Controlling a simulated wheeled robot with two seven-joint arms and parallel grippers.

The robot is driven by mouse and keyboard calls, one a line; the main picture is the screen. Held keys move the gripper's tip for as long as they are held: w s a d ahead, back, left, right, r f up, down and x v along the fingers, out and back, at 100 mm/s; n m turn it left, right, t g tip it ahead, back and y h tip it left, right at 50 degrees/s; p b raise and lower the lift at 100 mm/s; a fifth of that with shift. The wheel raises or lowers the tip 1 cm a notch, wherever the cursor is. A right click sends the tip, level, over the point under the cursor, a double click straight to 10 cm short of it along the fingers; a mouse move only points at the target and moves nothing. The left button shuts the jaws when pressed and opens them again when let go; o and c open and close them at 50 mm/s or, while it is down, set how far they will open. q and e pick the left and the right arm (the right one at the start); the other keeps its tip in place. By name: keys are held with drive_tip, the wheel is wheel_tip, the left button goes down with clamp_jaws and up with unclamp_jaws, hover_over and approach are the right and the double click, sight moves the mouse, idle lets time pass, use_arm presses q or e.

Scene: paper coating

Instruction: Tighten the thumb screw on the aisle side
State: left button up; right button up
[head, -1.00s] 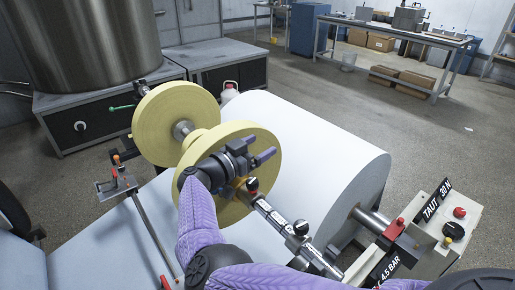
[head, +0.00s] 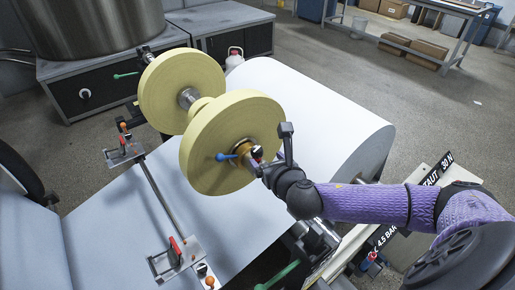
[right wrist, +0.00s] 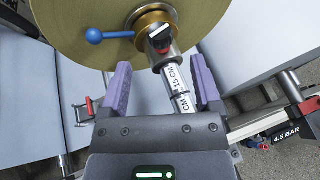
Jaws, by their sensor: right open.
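A black thumb screw with a white bar on its top and red below (right wrist: 160,36) sits on the shaft collar at the near face of the yellow roll (right wrist: 80,30). It also shows in the head view (head: 257,153), beside the roll's hub. A blue ball-ended lever (right wrist: 108,36) sticks out left of the hub; it shows in the head view too (head: 225,156). My right gripper (right wrist: 160,80) is open and empty. Its purple fingers stand on either side of the metal shaft marked in cm (right wrist: 178,85), short of the thumb screw. My left gripper is out of view.
A second yellow disc (head: 165,90) sits farther along the shaft. A large white paper roll (head: 320,115) lies behind. Red-handled clamps (head: 177,252) stand on the paper web at lower left. A sign panel (head: 435,175) stands right, partly behind my arm.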

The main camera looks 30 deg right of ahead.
sight(258, 150)
drive_tip(key=b+x, duration=0.2)
drive_tip(key=x, duration=0.5)
drive_tip(key=shift+f, duration=0.1)
drive_tip(key=shift+w+d, duration=0.1)
drive_tip(key=shift+w, duration=0.25)
